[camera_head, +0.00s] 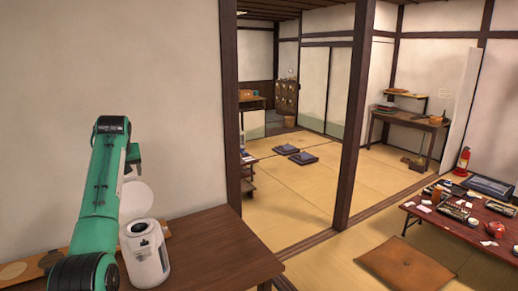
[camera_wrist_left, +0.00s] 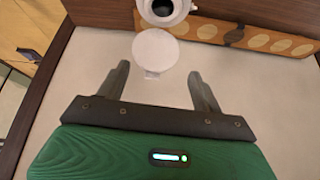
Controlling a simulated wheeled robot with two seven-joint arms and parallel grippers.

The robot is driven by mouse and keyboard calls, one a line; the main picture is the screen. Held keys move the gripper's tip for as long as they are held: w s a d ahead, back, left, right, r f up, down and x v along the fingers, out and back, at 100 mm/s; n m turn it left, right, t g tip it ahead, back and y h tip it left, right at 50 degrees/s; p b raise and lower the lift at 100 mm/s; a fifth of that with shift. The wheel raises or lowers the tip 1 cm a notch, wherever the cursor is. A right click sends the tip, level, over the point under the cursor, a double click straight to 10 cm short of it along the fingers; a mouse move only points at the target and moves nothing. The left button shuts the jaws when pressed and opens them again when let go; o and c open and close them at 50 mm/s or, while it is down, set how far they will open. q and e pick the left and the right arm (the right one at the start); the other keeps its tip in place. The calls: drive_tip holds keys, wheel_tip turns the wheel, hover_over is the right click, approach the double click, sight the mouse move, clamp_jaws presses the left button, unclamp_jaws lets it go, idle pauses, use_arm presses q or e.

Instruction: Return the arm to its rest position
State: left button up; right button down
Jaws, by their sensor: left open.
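My left arm comes in from the left in the head view, and its gripper (camera_head: 133,156) is partly hidden behind the green links, above the back of the wooden table. In the left wrist view the gripper (camera_wrist_left: 158,72) is open, with two dark fingers spread and nothing held. A white pot (camera_head: 150,262) stands on the table with its round white lid (camera_head: 137,198) raised. In the wrist view the lid (camera_wrist_left: 156,48) lies just beyond the fingertips, and the pot's dark opening (camera_wrist_left: 162,8) is past it. I cannot tell whether a finger touches the lid. My right gripper is not in view.
The brown table (camera_head: 215,245) has clear room right of the pot. A board with round inlays (camera_head: 12,271) lies along the wall. A wooden post (camera_head: 230,100) stands behind the table. A low red table (camera_head: 455,225) with dishes and a floor cushion (camera_head: 405,265) are at right.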

use_arm(q)
drive_tip(key=s+d+f+m, duration=0.15)
drive_tip(key=s+f, duration=0.25)
drive_tip(key=f, duration=0.5)
drive_tip(key=s+d+f, duration=0.2)
drive_tip(key=s+f, duration=0.1)
drive_tip(key=f, duration=0.7)
drive_tip(key=s+d+f+m, duration=0.2)
drive_tip(key=s+d+f, duration=0.2)
drive_tip(key=s+f, duration=0.95)
drive_tip(key=s+d+f+m+g+h, duration=0.1)
drive_tip(key=s+d+f, duration=0.2)
drive_tip(key=s, duration=0.5)
drive_tip(key=s+d+f+m, duration=0.1)
drive_tip(key=s+d+f, duration=0.15)
drive_tip(key=s, duration=0.55)
drive_tip(key=s+d+r+m+h, duration=0.1)
drive_tip(key=s+d, duration=0.2)
drive_tip(key=s, duration=0.7)
drive_tip(key=s+d+r+m+h, duration=0.1)
drive_tip(key=s+d, duration=0.2)
drive_tip(key=s, duration=0.6)
wheel_tip(320, 180, down, 30)
drive_tip(key=r+g, duration=0.1)
drive_tip(key=g, duration=0.1)
drive_tip(key=s+a+f+g, duration=0.1)
drive_tip(key=s+a+f, duration=0.2)
drive_tip(key=s+f, duration=1.7)
drive_tip(key=shift+s+f, duration=0.3)
drive_tip(key=shift+f, duration=0.45)
